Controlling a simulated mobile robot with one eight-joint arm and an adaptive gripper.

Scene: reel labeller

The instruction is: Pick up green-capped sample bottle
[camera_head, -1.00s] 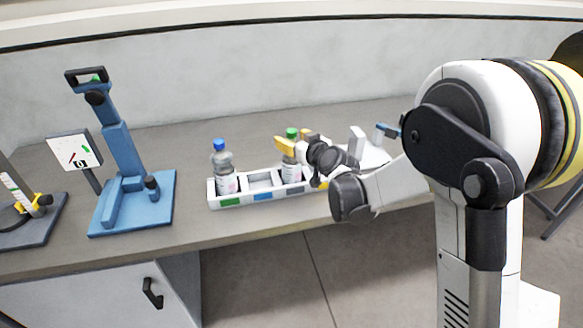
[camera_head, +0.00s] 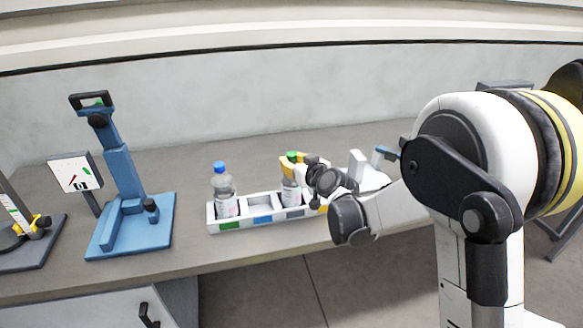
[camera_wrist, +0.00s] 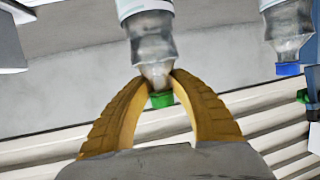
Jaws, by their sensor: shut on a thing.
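The green-capped sample bottle (camera_head: 290,190) stands in the right part of a white rack (camera_head: 262,219) in the head view. My gripper (camera_head: 291,167) is at its upper part, with the yellow fingers around the neck. In the wrist view, where the scene appears upside down, the yellow fingers (camera_wrist: 158,78) are shut on the clear neck of the bottle (camera_wrist: 150,45), just by its green cap (camera_wrist: 162,99). My wrist partly hides the rack's right end.
A blue-capped bottle (camera_head: 223,190) stands in the rack's left part, with an empty compartment between the bottles. A blue press-like stand (camera_head: 125,215) is at left. A white device (camera_head: 360,172) is right of the rack. The bench behind the rack is clear.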

